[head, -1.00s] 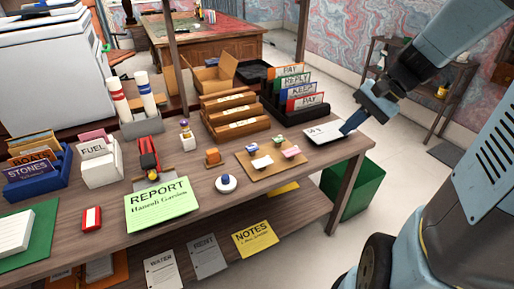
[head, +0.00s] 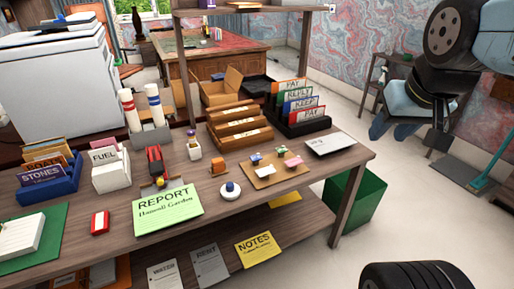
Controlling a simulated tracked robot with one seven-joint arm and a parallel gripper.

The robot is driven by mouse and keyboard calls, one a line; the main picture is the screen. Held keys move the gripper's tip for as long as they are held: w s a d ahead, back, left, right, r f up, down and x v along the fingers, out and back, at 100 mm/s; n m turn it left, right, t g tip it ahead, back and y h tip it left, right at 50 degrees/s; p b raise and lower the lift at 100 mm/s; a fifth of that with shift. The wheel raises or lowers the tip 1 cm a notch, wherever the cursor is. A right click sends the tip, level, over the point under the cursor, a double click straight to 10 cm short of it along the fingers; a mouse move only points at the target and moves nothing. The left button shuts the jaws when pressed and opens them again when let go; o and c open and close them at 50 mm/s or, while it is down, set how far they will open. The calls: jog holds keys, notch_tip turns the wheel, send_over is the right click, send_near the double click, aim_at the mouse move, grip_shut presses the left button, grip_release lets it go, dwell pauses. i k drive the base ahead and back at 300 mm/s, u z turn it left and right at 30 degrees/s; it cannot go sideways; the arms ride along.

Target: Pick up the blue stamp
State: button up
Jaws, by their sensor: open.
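A small stamp with a blue-violet top (head: 255,159) stands at the back left of a tan board (head: 262,182) on the wooden desk. Stamps with a green top (head: 281,151) and a pink top (head: 293,161) stand beside it, and a pale, yellowish one (head: 265,171) is in front. My gripper (head: 392,131) is in the upper right of the head view, beyond the desk's right end. It is open and empty, well apart from the stamps.
A white card (head: 330,143) lies at the desk's right end, above a green bin (head: 362,200). Letter racks (head: 300,120) and a wooden tray (head: 240,135) stand behind the board. A white round item with a blue knob (head: 230,191) stands to its left.

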aim_at(255, 158)
jog(key=k, duration=1.1)
jog(key=u, duration=0.7)
jog(key=i, duration=1.55)
jog(key=z, duration=0.35)
